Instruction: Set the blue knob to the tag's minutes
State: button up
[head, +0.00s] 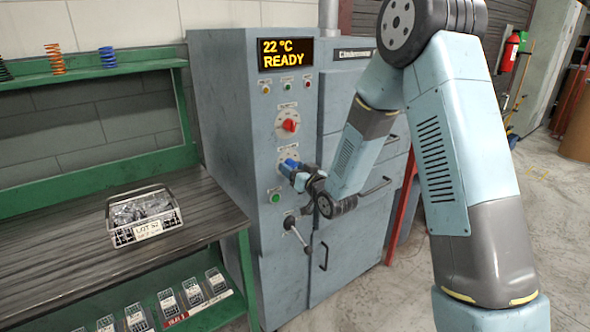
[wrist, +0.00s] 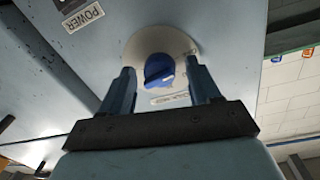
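The blue knob (wrist: 158,71) sits on a round pale dial plate on the grey cabinet front. In the head view the blue knob (head: 290,163) is partly hidden by my gripper (head: 296,170). In the wrist view my gripper (wrist: 161,72) is open, with one finger on each side of the knob and gaps between. I cannot tell how far the fingertips reach past the knob's face. The dial marks are too small to read. The tag (head: 149,228) on the wire basket (head: 122,238) reads "LOT 52"; its second line is too small to read.
The cabinet display (head: 285,53) reads "22 °C READY". A red knob (head: 290,125) is above the blue one, a green button (head: 276,198) and a lever (head: 291,224) below. The bench (head: 60,255) stands at left. A door handle (head: 324,256) juts out.

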jog(key=shift+d, duration=0.1)
jog(key=c, duration=0.9)
jog(key=shift+m, duration=0.3)
jog(key=m, duration=0.4)
jog(key=shift+d, duration=0.1)
jog(key=m, duration=0.4)
jog(key=shift+r+m+g, duration=0.1)
jog(key=shift+m+g, duration=0.3)
jog(key=shift+w, duration=0.1)
jog(key=o, duration=1)
